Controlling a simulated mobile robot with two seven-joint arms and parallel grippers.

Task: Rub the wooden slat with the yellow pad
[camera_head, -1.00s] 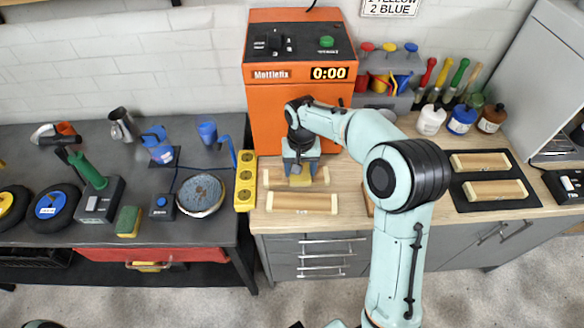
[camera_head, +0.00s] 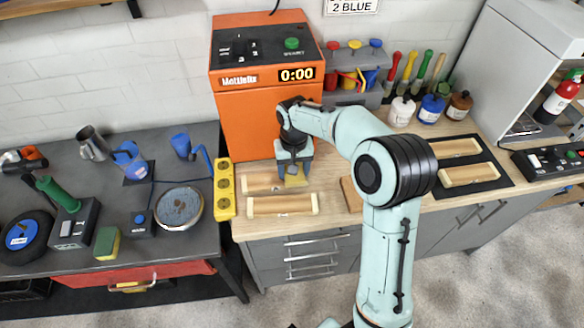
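My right gripper (camera_head: 294,172) is over the wooden worktop in front of the orange machine, pointing down. It appears shut on the yellow pad (camera_head: 296,181), whose lower part shows below the fingers. The pad is over the right end of the rear wooden slat (camera_head: 262,183), seemingly touching it; exact contact is hard to tell. A second wooden slat (camera_head: 282,205) with pale ends lies just in front, near the worktop's front edge. My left gripper is not in view.
The orange machine (camera_head: 262,115) stands behind the slats. A yellow block with several round dark spots (camera_head: 224,190) stands to their left. A brown piece (camera_head: 351,195) is partly hidden by my arm. Two more slats (camera_head: 470,174) lie on a black mat at right.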

